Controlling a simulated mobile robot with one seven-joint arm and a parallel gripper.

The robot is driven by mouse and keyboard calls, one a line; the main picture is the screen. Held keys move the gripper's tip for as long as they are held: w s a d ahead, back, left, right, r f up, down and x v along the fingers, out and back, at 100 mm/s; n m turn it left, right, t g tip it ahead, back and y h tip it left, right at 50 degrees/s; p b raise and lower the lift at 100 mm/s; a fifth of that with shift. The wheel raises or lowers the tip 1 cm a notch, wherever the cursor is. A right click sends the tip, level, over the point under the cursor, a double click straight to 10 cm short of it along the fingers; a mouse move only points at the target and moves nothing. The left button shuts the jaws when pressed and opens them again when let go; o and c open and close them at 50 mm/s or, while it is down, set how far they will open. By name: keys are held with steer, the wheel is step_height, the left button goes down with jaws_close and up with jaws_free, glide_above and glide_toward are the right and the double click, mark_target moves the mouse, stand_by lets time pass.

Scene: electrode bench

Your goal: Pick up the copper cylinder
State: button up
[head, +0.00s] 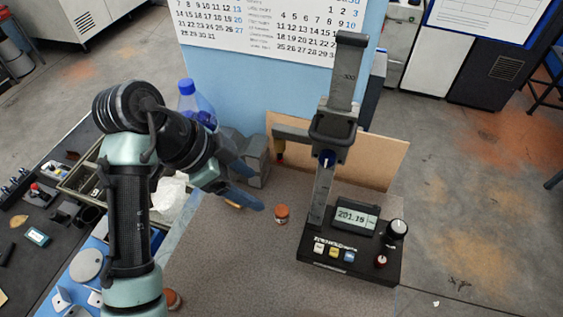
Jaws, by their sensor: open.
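A small copper-coloured cylinder (282,214) stands upright on the grey-brown bench top (235,265), left of the electrode stand. A second reddish-copper round piece (173,299) shows at the lower left, partly hidden behind my arm. I cannot tell for sure which is the task's copper cylinder. My gripper (252,186) has blue fingers spread apart, with nothing between them. It is up and to the left of the first cylinder, apart from it. A tan piece (234,204) shows partly behind the lower finger.
The electrode stand (325,170) rises from a black meter (350,247) on the right. A brown board (385,160) is at the back. The bench front is clear.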

mark_target(281, 210)
steer(key=b+x, duration=0.1)
steer(key=x, duration=0.3)
steer(key=b+x, duration=0.1)
steer(key=x, duration=0.2)
steer(key=shift+s+d+f+b, duration=0.1)
steer(key=shift+s+f+b, duration=0.05)
steer(key=shift+s+b, duration=0.15)
steer(key=shift+p+x, duration=1.15)
steer(key=shift+x, duration=1.5)
steer(key=shift+s+f, duration=0.1)
steer(key=shift+c, duration=0.4)
jaws_close()
